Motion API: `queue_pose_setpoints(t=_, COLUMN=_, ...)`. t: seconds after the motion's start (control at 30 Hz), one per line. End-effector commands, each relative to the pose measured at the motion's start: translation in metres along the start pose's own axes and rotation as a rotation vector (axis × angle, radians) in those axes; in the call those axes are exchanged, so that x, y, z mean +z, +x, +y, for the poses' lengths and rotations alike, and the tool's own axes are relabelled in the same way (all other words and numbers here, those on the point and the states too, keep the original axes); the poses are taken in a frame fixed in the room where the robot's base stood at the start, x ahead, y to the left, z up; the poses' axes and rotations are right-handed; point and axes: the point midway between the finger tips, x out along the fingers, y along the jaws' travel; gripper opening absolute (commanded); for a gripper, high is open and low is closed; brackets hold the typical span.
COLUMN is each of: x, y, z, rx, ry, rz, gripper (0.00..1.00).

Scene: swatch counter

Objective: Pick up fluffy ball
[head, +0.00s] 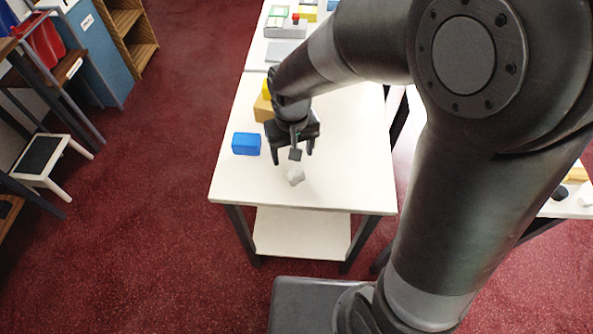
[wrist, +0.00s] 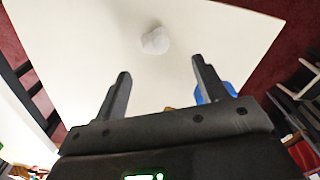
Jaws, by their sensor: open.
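The fluffy ball (head: 295,176) is a small white, slightly lumpy thing on the white table (head: 340,180), near its front edge. It also shows in the wrist view (wrist: 156,40), beyond my fingertips and roughly between their lines. My gripper (head: 293,156) is open and empty, just behind the ball in the head view. In the wrist view its two dark fingers (wrist: 160,66) are spread apart, and the ball is clear of both. Nothing hides the ball in either view.
A blue block (head: 246,144) stands left of my gripper. A tan block (head: 263,108) with a yellow thing (head: 267,89) sits behind it, partly hidden by my arm. A grey tray (head: 286,28) is at the back. The table around the ball is bare.

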Motion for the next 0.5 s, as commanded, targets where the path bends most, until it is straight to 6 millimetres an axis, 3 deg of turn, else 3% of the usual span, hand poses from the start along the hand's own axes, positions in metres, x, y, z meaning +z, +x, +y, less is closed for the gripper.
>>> queue_pose_setpoints(t=0.2, x=0.001, y=0.035, z=0.001, rx=0.001, ry=0.000, rz=-0.005, gripper=0.66)
queue_pose_setpoints(t=0.5, x=0.000, y=0.057, z=0.003, rx=0.001, ry=0.001, rz=-0.003, gripper=0.66)
